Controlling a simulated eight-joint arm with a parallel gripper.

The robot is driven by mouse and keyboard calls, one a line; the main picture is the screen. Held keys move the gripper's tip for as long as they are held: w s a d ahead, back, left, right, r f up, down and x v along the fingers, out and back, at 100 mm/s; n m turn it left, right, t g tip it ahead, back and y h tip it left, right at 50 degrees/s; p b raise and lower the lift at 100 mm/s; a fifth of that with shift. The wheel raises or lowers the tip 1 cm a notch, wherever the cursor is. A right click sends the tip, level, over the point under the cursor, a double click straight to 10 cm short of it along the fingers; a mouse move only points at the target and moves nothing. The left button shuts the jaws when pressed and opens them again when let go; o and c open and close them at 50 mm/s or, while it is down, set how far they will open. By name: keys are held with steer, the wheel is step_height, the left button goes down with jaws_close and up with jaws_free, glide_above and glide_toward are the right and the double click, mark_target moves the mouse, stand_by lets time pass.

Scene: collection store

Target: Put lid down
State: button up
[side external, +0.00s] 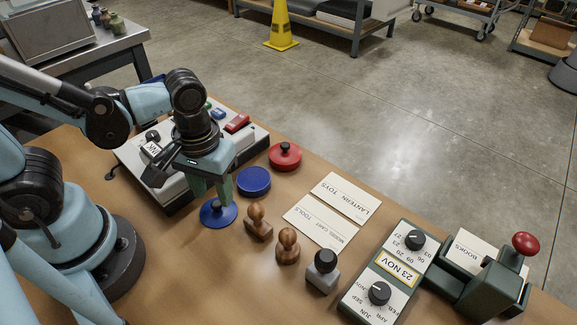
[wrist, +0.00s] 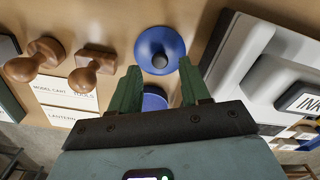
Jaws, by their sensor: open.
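The blue lid (side external: 218,214) is a round disc lying on the wooden table, beside the open-looking blue round tin (side external: 254,181). In the wrist view the lid (wrist: 150,42) shows its black knob upward, just past my fingertips. My gripper (side external: 224,192) is open, with its green fingers pointing down over the lid. In the wrist view the fingers (wrist: 159,75) stand apart with nothing gripped between them. The blue tin (wrist: 154,101) shows partly in the gap, mostly hidden by my gripper.
A red tin with a black-knobbed lid (side external: 285,157) stands behind the blue tin. The white ink unit (side external: 176,185) is close on the left. Wooden stamps (side external: 258,222), label cards (side external: 331,211) and a date device (side external: 387,272) lie to the right.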

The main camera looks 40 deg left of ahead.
mark_target(216, 203)
steer(key=shift+r, duration=4.35)
steer(key=w+a+m+t, duration=0.1)
steer(key=w+a+t, duration=0.1)
steer(key=w+a+m+t, duration=0.2)
steer(key=w, duration=0.1)
steer(key=w+a+r+m+t, duration=0.1)
steer(key=w+a+t, duration=0.1)
steer(key=t, duration=0.1)
steer(key=shift+w+a+m, duration=0.25)
steer(key=shift+m, duration=0.05)
